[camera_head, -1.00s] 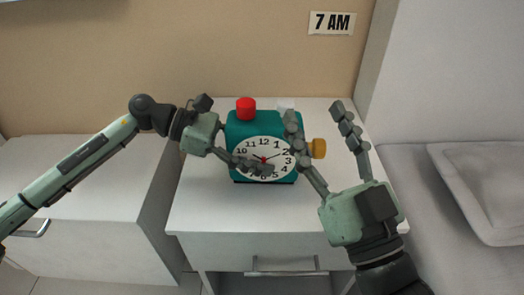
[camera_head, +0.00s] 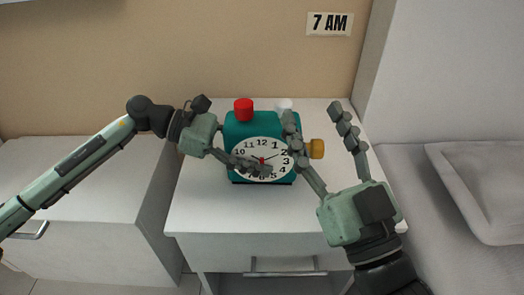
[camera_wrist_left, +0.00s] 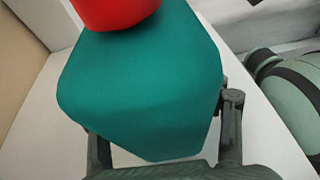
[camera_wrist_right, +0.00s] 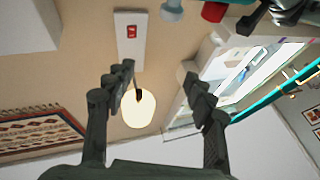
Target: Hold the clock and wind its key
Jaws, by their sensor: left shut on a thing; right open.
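A teal alarm clock (camera_head: 233,132) stands upright on the white nightstand, its white dial (camera_head: 258,148) facing me. It has a red knob (camera_head: 243,109) and a white knob (camera_head: 284,104) on top, and a yellow key (camera_head: 317,148) on its right side. My left gripper (camera_head: 240,155) is shut on the clock from the left, one finger across the dial's lower part. The left wrist view shows the teal body (camera_wrist_left: 145,85) between its fingers. My right gripper (camera_head: 320,118) is open and empty; in the head view the key shows between its fingers. I cannot tell their distance from the key.
The nightstand top (camera_head: 225,215) is bare in front of the clock. A lower white cabinet (camera_head: 80,185) stands at left, and a grey cushioned seat (camera_head: 430,190) at right. A "7 AM" sign (camera_head: 330,24) hangs on the wall behind.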

